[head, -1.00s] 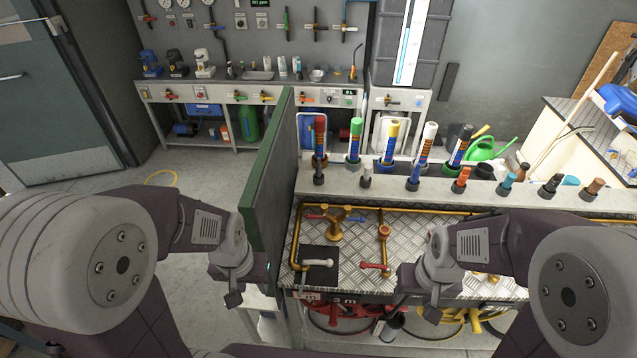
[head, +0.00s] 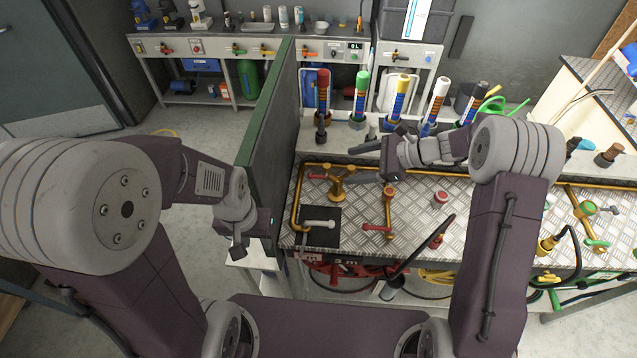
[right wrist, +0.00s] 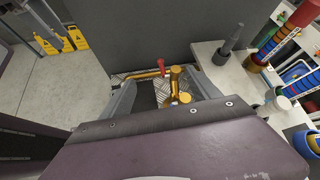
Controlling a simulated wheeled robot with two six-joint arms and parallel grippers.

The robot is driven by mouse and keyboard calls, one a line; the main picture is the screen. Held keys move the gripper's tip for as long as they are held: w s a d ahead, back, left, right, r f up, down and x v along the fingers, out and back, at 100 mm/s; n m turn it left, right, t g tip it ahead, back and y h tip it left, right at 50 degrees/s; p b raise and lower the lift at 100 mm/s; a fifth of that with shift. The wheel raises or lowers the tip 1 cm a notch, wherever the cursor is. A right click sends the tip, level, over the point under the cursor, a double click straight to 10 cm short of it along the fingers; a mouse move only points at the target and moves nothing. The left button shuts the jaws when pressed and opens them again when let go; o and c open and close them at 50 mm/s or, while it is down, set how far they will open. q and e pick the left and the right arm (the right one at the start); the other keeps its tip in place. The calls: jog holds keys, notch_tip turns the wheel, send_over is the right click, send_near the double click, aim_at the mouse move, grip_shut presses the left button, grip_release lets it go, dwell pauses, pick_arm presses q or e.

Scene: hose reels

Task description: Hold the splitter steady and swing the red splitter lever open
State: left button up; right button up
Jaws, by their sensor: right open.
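The gold Y-shaped splitter (head: 338,187) stands on the checkered metal bench top, near the green-edged panel. Its red lever (head: 316,177) points left. In the right wrist view the splitter (right wrist: 181,98) and the red knob of the lever (right wrist: 161,64) show between my two grey fingers. My right gripper (head: 353,164) is open and empty, its fingers pointing left above and just right of the splitter. I cannot tell whether a finger touches it; any blue lever on its right is hidden. My left gripper (head: 250,237) is open and empty, left of the panel.
The upright panel (head: 270,150) stands between my left gripper and the splitter. A gold pipe valve with a red handle (head: 376,228) and a grey-handled tap on a black mat (head: 320,240) are nearby. Upright coloured nozzles (head: 360,98) line the shelf behind.

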jog(key=w+d+f+m+t+b, duration=0.1)
jog(key=w+d+f+m, duration=0.25)
jog(key=f, duration=0.45)
send_near(342, 190)
jog(key=shift+a+y+b, duration=0.3)
jog(key=shift+s+d, duration=0.1)
jog(key=shift+s, duration=0.05)
jog(key=shift+f, duration=0.15)
jog(key=b+x, duration=0.4)
jog(key=x, duration=0.4)
jog(key=shift+a+f, duration=0.2)
jog(key=shift+w+a+f+b, duration=0.15)
jog(key=shift+w+a+b, duration=0.15)
jog(key=shift+a+b, duration=0.3)
